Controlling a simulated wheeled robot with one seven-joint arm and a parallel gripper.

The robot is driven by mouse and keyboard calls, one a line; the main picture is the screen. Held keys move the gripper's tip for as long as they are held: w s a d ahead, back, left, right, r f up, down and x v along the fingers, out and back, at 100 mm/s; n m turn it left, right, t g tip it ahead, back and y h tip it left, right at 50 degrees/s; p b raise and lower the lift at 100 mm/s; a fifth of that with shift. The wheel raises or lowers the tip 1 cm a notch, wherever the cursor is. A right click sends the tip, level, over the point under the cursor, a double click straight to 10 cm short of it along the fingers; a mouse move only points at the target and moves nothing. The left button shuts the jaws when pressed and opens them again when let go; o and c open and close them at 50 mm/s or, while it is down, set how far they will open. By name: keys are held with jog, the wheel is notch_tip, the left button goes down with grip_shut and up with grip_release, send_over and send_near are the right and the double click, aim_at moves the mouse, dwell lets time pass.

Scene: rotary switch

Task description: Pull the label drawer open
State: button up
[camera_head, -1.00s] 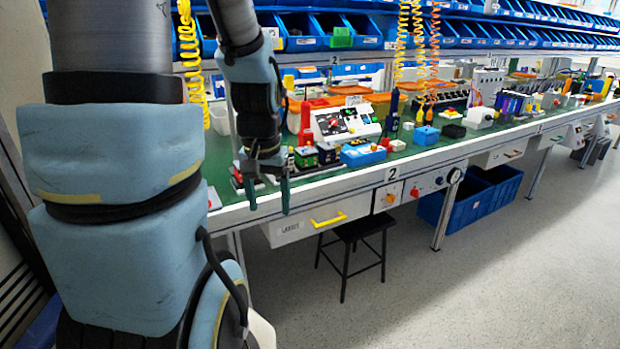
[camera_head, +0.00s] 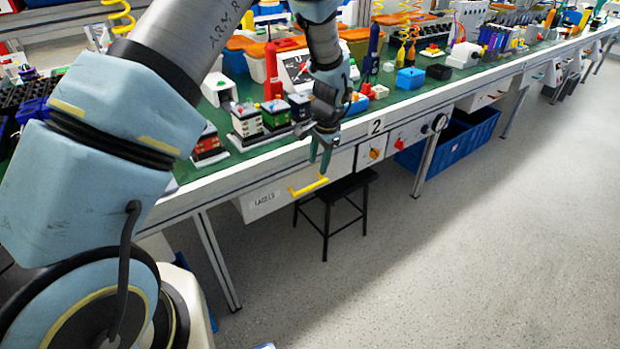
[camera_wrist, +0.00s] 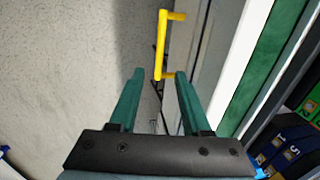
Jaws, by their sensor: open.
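The label drawer (camera_head: 278,196) is a white box front under the bench edge, marked "LABELS", and looks shut. Its yellow bar handle (camera_head: 309,187) is on the drawer front, and it also shows in the wrist view (camera_wrist: 161,48). My gripper (camera_head: 320,168) is open and empty, pointing down just above the handle in the head view. In the wrist view my green fingertips (camera_wrist: 159,73) are apart, with the handle lying ahead, roughly in line with the gap between them. I cannot tell whether either finger touches it.
A black stool (camera_head: 338,208) stands under the bench beside the drawer. The green bench top (camera_head: 408,101) holds several devices. A panel with knobs (camera_head: 398,143) is right of the drawer, and a blue crate (camera_head: 460,138) is below it. The floor in front is clear.

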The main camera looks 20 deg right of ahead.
aim_at(314, 185)
jog(key=f, duration=0.2)
jog(key=w+f+p, duration=0.1)
jog(key=f, duration=0.5)
jog(key=shift+w+a+f, duration=0.2)
jog(key=shift+w+f, duration=0.05)
jog(key=shift+w, duration=0.05)
jog(key=shift+c, duration=0.2)
grip_shut()
dwell(0.8)
